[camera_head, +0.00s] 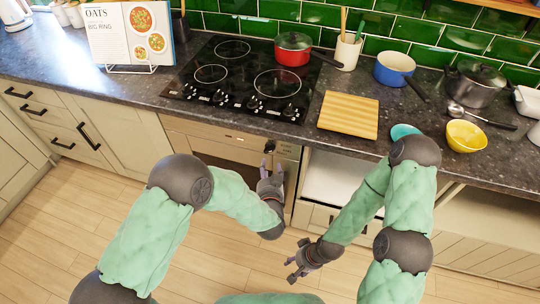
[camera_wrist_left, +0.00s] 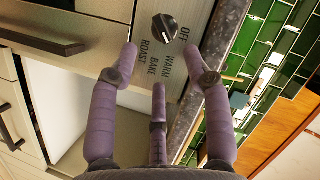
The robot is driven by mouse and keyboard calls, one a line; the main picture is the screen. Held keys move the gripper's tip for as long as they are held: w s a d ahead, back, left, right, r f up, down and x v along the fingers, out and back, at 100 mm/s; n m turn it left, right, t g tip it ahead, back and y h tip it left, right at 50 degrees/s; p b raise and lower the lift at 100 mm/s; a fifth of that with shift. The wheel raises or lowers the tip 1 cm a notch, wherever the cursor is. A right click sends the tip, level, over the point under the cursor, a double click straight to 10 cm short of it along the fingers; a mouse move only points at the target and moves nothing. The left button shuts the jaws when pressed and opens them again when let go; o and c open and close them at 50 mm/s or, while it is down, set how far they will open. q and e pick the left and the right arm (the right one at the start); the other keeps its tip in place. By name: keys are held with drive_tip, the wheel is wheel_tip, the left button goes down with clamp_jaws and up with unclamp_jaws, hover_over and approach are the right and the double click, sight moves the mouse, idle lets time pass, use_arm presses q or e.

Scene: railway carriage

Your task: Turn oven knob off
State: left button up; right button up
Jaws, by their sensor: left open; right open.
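The oven knob (camera_wrist_left: 165,28) is black and round, on a pale panel printed OFF, WARM, BAKE and ROAST. A light mark shows on its face, but I cannot tell surely which word it points to. In the head view the knob (camera_head: 270,145) is at the right of the oven front, under the counter. My left gripper (camera_head: 267,170) is open just below the knob. In the left wrist view its fingers (camera_wrist_left: 160,62) are spread and empty, with the knob beyond their tips, seemingly apart. My right gripper (camera_head: 293,268) is open and empty, low before the cabinets.
The dark counter (camera_head: 120,90) overhangs the oven front (camera_head: 205,145). A black cooktop (camera_head: 250,80) with its own knobs carries a red pot (camera_head: 293,52). A wooden board (camera_head: 348,115) and yellow bowl (camera_head: 465,135) stand to the right. The floor (camera_head: 40,240) is clear at left.

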use_arm(q)
drive_tip(key=b, duration=0.2)
approach(269, 155)
drive_tip(key=w+r, duration=0.3)
drive_tip(key=w, duration=0.1)
drive_tip(key=shift+w+r+b, duration=0.15)
drive_tip(key=shift+w+b, duration=0.2)
drive_tip(key=shift+w, duration=0.3)
clamp_jaws()
